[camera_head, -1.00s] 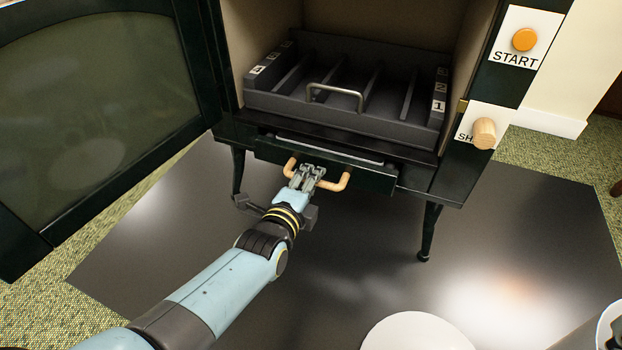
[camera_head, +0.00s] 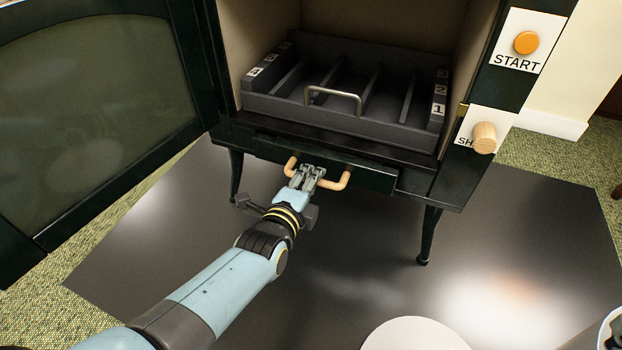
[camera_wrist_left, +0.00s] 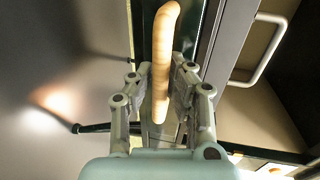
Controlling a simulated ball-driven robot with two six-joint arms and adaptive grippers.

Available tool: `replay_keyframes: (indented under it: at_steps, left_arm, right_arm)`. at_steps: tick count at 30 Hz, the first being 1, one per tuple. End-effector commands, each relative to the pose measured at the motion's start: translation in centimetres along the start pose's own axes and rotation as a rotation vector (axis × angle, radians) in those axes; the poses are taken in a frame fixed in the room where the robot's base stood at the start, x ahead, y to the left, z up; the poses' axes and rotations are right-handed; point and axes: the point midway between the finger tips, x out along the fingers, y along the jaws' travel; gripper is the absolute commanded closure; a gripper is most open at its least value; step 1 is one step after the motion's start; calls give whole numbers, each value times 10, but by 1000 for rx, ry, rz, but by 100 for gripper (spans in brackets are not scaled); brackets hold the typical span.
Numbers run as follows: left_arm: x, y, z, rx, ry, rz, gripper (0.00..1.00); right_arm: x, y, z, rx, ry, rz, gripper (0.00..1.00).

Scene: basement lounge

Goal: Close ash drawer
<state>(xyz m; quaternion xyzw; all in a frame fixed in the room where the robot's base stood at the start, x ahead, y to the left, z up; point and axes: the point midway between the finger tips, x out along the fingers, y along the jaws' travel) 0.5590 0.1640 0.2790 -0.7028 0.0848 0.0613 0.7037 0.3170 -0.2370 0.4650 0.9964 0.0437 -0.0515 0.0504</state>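The ash drawer (camera_head: 376,181) is a dark green front low on the stove, below the firebox. It sits about flush under the ledge, with no open tray top showing. Its tan, U-shaped handle (camera_head: 345,180) sticks out in front; it also shows in the left wrist view (camera_wrist_left: 164,32). My left gripper (camera_head: 308,174) is at the middle of this handle. My right gripper is out of view.
The stove door (camera_head: 100,110) stands wide open at the left. A dark slotted tray (camera_head: 345,119) with a metal handle sits inside the firebox. An orange START button (camera_head: 526,43) and a wooden knob (camera_head: 484,137) are at the right. The dark floor plate (camera_head: 350,260) is clear in front.

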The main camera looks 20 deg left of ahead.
Motion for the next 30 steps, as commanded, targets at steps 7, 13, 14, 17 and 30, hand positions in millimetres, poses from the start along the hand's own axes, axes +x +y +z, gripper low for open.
replay_keyframes:
  at_steps: [7, 13, 14, 17, 30]
  left_arm:
    - [0, 0, 0, 0, 0, 0, 62]
    - [-2, 0, 0, 0, 0, 1, 62]
    - [-4, 0, 0, 0, 0, 1, 62]
    - [-16, 1, 0, -1, 0, 2, 62]
    - [-105, 1, 0, -1, -1, 2, 62]
  right_arm:
    - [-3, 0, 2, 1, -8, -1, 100]
    - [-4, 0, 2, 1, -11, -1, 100]
    - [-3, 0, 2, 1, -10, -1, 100]
    - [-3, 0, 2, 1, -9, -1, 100]
    - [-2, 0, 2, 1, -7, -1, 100]
